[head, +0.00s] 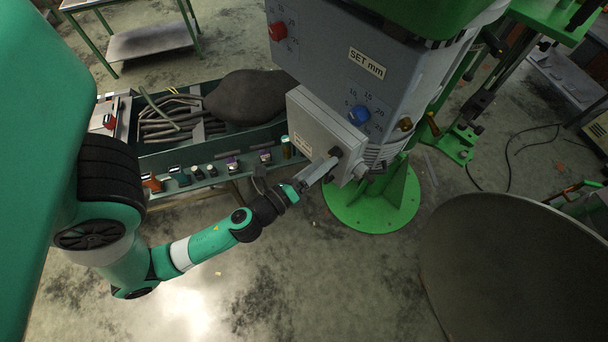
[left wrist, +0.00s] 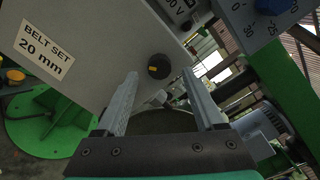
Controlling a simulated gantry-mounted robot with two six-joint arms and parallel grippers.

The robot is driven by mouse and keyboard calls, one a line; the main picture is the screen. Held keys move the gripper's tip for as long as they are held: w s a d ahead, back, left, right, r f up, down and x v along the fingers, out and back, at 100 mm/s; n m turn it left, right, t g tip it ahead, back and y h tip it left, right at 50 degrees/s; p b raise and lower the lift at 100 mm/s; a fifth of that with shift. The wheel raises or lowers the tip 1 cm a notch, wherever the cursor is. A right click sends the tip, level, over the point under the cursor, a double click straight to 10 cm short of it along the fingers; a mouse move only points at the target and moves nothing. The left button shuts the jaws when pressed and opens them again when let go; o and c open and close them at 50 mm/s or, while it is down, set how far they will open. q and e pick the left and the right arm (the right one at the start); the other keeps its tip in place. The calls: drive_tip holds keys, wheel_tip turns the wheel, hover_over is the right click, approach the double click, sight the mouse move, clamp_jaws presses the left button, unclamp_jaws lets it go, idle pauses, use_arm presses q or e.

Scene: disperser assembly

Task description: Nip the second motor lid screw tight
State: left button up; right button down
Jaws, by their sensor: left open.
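The grey motor lid (head: 318,128) is a flat box face on the machine; in the left wrist view it carries a "BELT SET 20 mm" label (left wrist: 45,48). Contact with the screw cannot be told. My right gripper is out of view.
A grey housing with a blue knob (head: 358,114) and red knob (head: 278,31) stands above the lid. A green round base (head: 372,205) is below. A tool trough (head: 215,150) lies behind my arm. A large dark bowl (head: 510,265) is at the right.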

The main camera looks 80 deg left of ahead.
use_arm(q)
drive_tip(key=b+v, duration=0.1)
drive_tip(key=v, duration=0.8)
drive_tip(key=shift+b, duration=0.35)
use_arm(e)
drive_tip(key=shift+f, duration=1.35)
use_arm(q)
drive_tip(key=shift+s, duration=0.1)
